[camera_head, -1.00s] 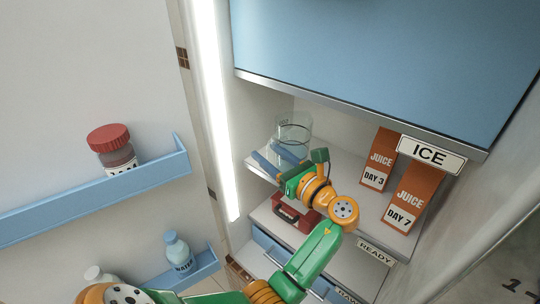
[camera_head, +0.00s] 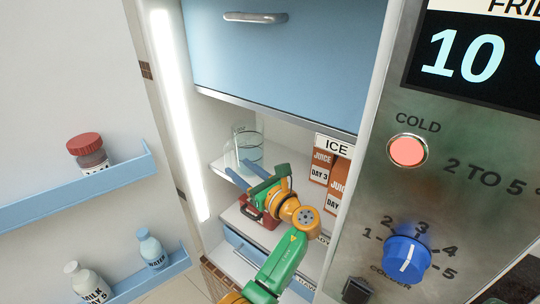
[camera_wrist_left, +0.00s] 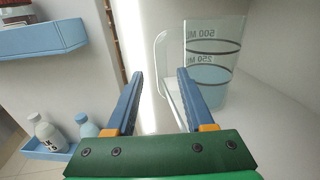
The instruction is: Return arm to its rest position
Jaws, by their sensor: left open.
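My left gripper (camera_head: 248,175) is inside the open fridge, with its green and orange arm coming up from the bottom. A clear measuring jug (camera_head: 247,148) stands on the shelf just beyond the fingertips. In the left wrist view the jug (camera_wrist_left: 212,62) is ahead and right, holding some bluish liquid near its 250 ml mark, with its handle near the fingers. I cannot tell whether a finger touches it. My right gripper is not in view.
Juice cartons (camera_head: 321,168) stand right of my arm under the ICE sign (camera_head: 335,147). A red case (camera_head: 258,212) is on the lower shelf. Door racks at left hold a red-lidded jar (camera_head: 88,152), a milk bottle (camera_head: 86,283) and a water bottle (camera_head: 150,248). A control panel (camera_head: 450,190) is at right.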

